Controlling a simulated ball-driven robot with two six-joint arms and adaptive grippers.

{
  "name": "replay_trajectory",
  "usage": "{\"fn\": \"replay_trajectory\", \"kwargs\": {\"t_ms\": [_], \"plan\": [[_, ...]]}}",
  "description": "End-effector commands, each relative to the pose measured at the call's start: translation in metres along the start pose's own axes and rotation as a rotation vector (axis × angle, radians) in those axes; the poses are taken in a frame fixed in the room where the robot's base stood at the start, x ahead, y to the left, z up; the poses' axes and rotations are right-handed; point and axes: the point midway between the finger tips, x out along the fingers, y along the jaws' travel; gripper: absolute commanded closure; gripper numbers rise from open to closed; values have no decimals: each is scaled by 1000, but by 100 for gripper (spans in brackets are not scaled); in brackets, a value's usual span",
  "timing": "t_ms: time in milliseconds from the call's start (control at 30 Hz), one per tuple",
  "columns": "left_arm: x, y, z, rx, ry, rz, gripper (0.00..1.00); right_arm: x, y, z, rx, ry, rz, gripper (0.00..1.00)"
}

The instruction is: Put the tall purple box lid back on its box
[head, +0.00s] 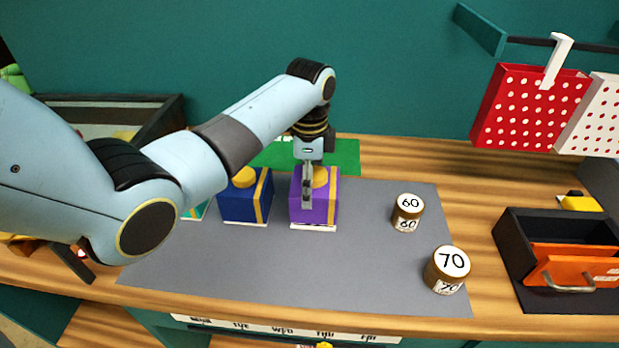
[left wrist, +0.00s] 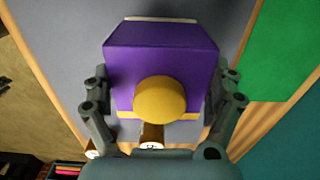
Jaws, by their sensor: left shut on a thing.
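The tall purple box lid (head: 329,208) has a round yellow knob (left wrist: 159,98) and a yellow band. In the head view it is upright near the back edge of the grey mat, with a white box base (head: 314,228) showing as a thin strip beneath it. I cannot tell whether the lid rests fully on the base. My left gripper (head: 307,200) comes down from above and is shut on the purple lid (left wrist: 160,55). In the left wrist view its fingers lie along two opposite sides of the lid. My right gripper is not in view.
A blue box (head: 235,208) with a yellow knob stands close left, and a teal box (head: 197,211) is partly hidden beyond it. Cylinders marked 60 (head: 407,213) and 70 (head: 447,270) stand right. A black tray (head: 510,245) is far right. The mat's front middle (head: 300,270) is clear.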

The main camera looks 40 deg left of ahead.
Motion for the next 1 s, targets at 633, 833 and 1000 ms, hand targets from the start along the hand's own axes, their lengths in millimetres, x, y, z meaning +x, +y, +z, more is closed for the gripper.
{"fn": "replay_trajectory", "kwargs": {"t_ms": [633,833,1000], "plan": [[0,0,0,0,0,0,0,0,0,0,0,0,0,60],[0,0,0,0,0,0,0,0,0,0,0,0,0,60],[-2,0,0,0,0,0,0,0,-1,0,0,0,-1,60]]}}
